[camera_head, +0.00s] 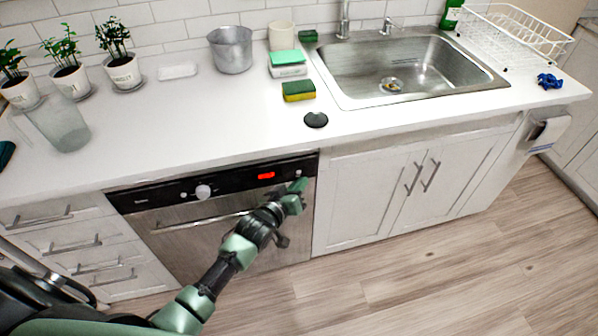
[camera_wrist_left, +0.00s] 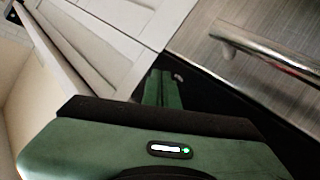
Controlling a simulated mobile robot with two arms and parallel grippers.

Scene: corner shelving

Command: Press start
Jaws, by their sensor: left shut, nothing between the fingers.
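The built-in dishwasher (camera_head: 185,240) has a steel front, a long handle (camera_head: 200,221) and a black control panel (camera_head: 232,183). A white round knob (camera_head: 203,192) and a lit red display (camera_head: 265,176) are on the panel. A small light button (camera_head: 298,174) shows at the panel's right end. My left gripper (camera_head: 299,186) is shut and empty, with its fingertips at that end just below the button. In the left wrist view the shut green fingers (camera_wrist_left: 163,88) lie beside the small button (camera_wrist_left: 179,77). I cannot tell whether they touch it.
The white counter (camera_head: 190,125) overhangs the panel. A sponge (camera_head: 298,90) and a black round object (camera_head: 316,120) lie near its front edge, left of the sink (camera_head: 400,65). White cabinet doors (camera_head: 380,195) stand right of the dishwasher. The floor (camera_head: 430,275) in front is clear.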

